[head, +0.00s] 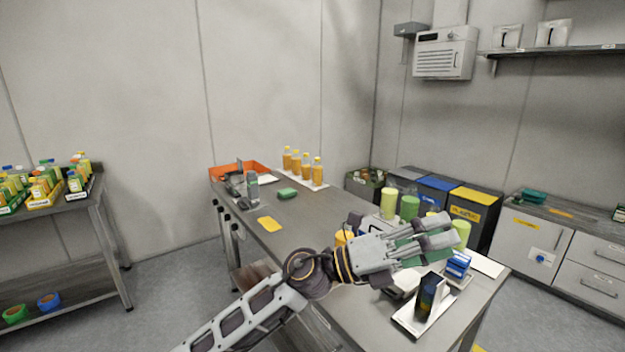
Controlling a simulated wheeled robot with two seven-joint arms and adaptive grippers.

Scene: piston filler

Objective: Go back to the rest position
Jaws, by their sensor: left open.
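My left gripper (435,240) is open above the right part of the metal table (315,221). Its arm comes in from the lower left and crosses over the table's front edge. I see nothing clearly held between the fingers; a green surface shows close to them, and I cannot tell whether it touches them. The gripper and wrist hide part of the things behind them. My right gripper is not in view.
Under and around the gripper stand green cylinders (409,208), a blue box (457,265) and a dark box (429,297) on a tray. Orange bottles (305,165) and an orange tray (228,172) stand at the back. Bins (472,207) stand behind the table.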

